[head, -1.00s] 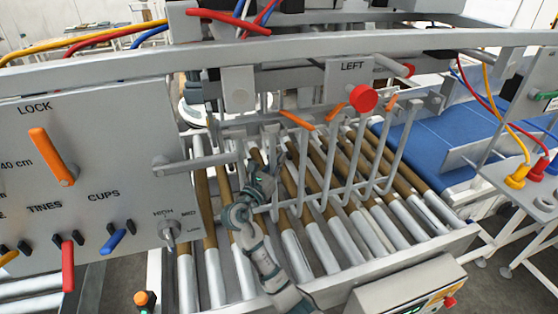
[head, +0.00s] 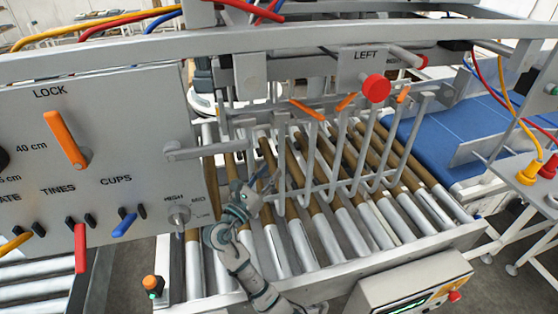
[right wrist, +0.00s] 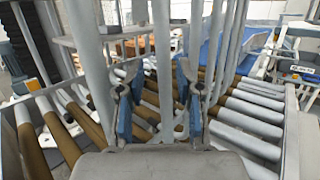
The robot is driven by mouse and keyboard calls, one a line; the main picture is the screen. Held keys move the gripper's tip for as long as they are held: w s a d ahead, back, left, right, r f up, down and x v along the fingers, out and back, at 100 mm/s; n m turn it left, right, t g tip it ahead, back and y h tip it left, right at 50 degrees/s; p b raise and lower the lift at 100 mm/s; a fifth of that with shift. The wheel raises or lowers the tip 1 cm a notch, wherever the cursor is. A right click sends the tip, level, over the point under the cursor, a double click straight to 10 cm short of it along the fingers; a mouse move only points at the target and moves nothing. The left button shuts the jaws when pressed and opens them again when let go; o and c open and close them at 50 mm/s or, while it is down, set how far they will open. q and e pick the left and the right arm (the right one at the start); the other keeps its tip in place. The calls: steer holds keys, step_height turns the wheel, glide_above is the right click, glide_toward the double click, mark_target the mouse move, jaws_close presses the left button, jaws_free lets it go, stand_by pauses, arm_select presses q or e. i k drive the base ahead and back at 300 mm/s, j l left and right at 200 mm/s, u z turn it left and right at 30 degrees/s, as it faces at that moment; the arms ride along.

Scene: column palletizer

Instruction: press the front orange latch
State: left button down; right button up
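Several orange latches sit on the tine frame in the head view: the nearest-looking latch (head: 307,109) is tilted at the left, another latch (head: 346,102) is in the middle, and one (head: 403,94) is at the right. My right gripper (head: 262,183) is below and left of them, over the rollers beside the left tines. In the right wrist view its two blue-padded fingers (right wrist: 159,105) stand apart. A grey tine (right wrist: 164,70) shows between them; I cannot tell whether they touch it. My left gripper is not in view.
Grey tines (head: 332,160) hang above the roller conveyor (head: 345,235). A red knob (head: 376,88) is by the LEFT plate (head: 362,66). A grey panel (head: 90,150) with an orange LOCK lever (head: 66,139) stands at left. A blue belt (head: 450,130) is at right.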

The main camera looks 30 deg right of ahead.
mark_target(315, 114)
steer(key=k, duration=1.5)
